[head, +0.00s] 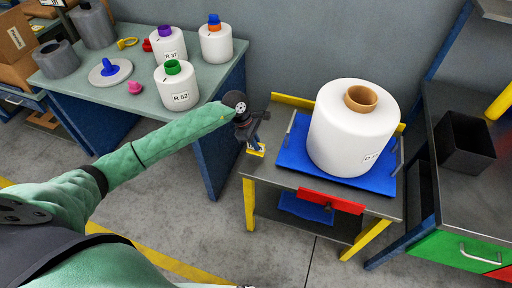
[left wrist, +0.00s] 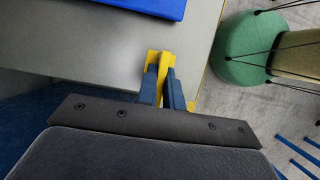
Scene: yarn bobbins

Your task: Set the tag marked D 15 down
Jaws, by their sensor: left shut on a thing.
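A small yellow tag with a pale face (head: 256,150) is at the left edge of the cart top; its lettering is too small to read. My left gripper (head: 250,140) is shut on it, and its blue fingers pinch the yellow tag (left wrist: 163,72) in the left wrist view. I cannot tell whether the tag touches the cart top. A large white bobbin (head: 340,135) with a tan core and a label starting with D stands on the blue tray (head: 292,160) on the cart (head: 268,176). My right gripper is not in view.
A table (head: 118,97) at the left holds several white bobbins with coloured caps, including R 52 (head: 176,88), and grey cylinders. A red plate (head: 331,202) is on the cart's front. At the right, a bench carries a black bin (head: 465,145).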

